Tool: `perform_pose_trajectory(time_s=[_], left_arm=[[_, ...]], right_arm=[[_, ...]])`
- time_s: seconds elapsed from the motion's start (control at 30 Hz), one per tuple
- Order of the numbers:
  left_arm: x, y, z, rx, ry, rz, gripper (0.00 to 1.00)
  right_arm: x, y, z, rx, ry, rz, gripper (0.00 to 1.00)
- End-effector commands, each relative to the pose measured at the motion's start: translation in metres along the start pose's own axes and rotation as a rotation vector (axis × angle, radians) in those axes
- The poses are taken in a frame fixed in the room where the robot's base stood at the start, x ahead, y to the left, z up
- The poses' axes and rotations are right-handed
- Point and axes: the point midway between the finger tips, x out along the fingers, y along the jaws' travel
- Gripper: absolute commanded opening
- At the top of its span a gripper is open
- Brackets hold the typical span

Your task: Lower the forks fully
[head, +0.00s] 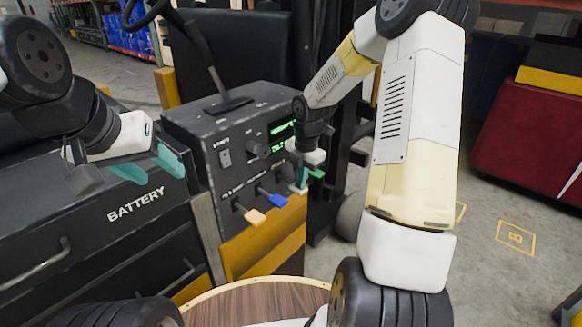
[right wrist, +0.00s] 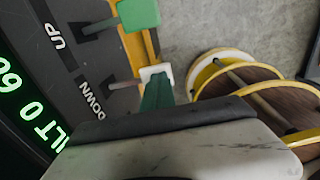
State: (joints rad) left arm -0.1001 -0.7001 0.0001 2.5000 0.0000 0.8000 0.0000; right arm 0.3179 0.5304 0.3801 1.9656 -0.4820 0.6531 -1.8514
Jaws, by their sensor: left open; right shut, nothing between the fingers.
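The forklift's dark control console (head: 225,125) has several levers on its front, with an orange knob (head: 254,216), a blue knob (head: 278,200), a white knob (head: 298,189) and a green knob (head: 317,173). The right wrist view shows the green knob (right wrist: 138,14) and the white knob (right wrist: 155,72). My right gripper (right wrist: 157,88) is shut and empty, its teal fingers right at the white knob; contact is unclear. It also shows at the levers in the head view (head: 303,178). My left gripper (head: 150,167) is open above the battery box. The forks are not visible.
UP (right wrist: 57,35) and DOWN (right wrist: 95,100) labels are by the lever slots. A green display (head: 281,128) is lit. The battery box (head: 110,225) stands left, a steering wheel (head: 150,12) above. A wooden round top (head: 255,300) is in front; a red bin (head: 530,130) is right.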

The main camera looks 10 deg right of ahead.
Motion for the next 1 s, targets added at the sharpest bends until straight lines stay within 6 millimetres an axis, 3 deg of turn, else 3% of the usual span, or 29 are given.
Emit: perform_pose_trajectory(time_s=[0.33, 1.0], left_arm=[[0.0, 0.0, 0.0, 0.0, 0.0, 0.0, 0.52], [0.0, 0.0, 0.0, 0.0, 0.0, 0.0, 0.52]], right_arm=[[0.031, -0.008, -0.001, -0.001, 0.001, 0.11, 0.0], [0.035, -0.012, -0.001, 0.002, 0.006, 0.101, 0.0]])
